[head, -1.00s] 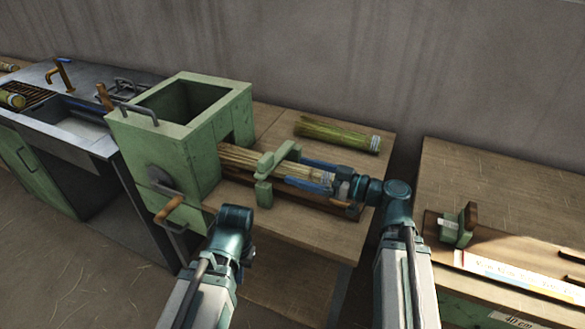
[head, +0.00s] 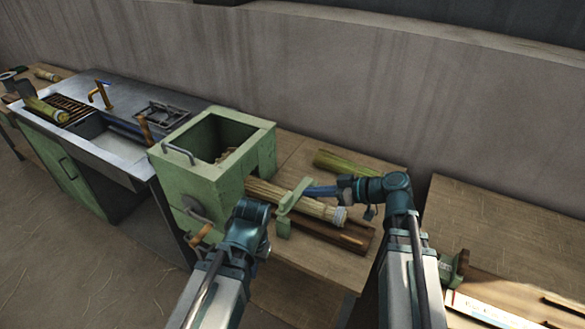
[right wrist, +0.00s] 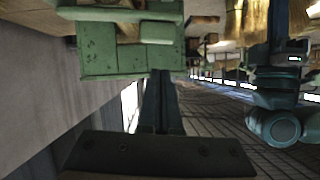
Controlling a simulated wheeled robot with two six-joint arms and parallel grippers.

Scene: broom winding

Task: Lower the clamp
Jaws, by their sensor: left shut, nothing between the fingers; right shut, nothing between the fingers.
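The clamp, a green bracket (head: 287,205), stands across a straw bundle (head: 318,208) that sticks out of the green box. My right gripper (head: 310,191) is shut and empty, and its blue fingers reach from the right to the clamp's upper part; I cannot tell whether they touch. In the right wrist view my right gripper's dark fingers (right wrist: 160,100) point at green blocks (right wrist: 115,48). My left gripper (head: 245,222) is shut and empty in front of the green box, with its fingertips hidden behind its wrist.
The open-topped green box (head: 170,165) has a crank handle (head: 201,236) on its front. Another straw bundle (head: 345,165) lies behind on the wooden table (head: 300,285). A metal sink unit (head: 70,95) is at left and another workbench (head: 490,220) at right.

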